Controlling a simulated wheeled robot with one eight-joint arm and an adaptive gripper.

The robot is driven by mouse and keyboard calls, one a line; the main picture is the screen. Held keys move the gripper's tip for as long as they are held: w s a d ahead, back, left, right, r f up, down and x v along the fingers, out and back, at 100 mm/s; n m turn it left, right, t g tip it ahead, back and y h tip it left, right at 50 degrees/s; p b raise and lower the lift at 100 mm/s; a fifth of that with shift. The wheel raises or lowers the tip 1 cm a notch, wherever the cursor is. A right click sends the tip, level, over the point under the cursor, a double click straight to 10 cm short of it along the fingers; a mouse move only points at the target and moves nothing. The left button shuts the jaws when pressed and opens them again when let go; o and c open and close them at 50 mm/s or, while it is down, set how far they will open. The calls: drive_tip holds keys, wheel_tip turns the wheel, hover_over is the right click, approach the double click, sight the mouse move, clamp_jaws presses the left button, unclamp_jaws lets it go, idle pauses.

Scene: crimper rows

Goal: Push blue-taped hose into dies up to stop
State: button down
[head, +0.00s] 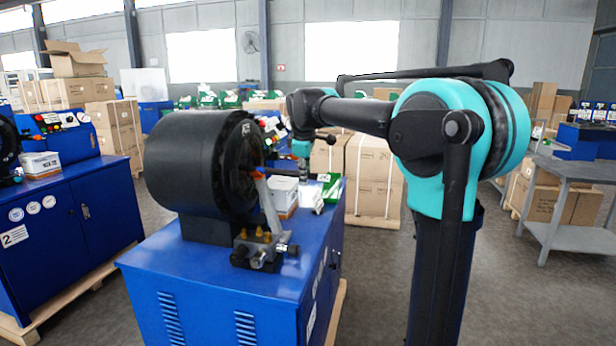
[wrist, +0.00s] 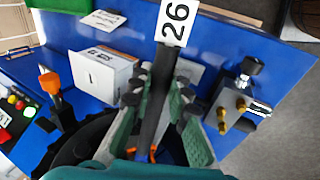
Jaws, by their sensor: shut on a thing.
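The wrist view shows my gripper (wrist: 158,98) with its two green-padded fingers on either side of a black hose (wrist: 157,100); it is shut on the hose. A white tag reading 26 (wrist: 175,22) is on the hose at the top of the picture. Small orange parts show by the finger bases.
A white box (wrist: 103,72) stands on the blue top, left of the fingers in the wrist view. A black lever with an orange top (wrist: 50,85) stands farther left. A valve block with brass fittings (wrist: 235,105) is on the right. Stacked cartons (head: 375,180) stand behind the cabinet.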

drive_tip(key=shift+a, duration=0.2)
drive_tip(key=shift+r, duration=0.55)
drive_tip(key=shift+h, duration=0.3)
drive_tip(key=c, duration=1.4)
unclamp_jaws()
drive_tip(key=shift+o, duration=0.6)
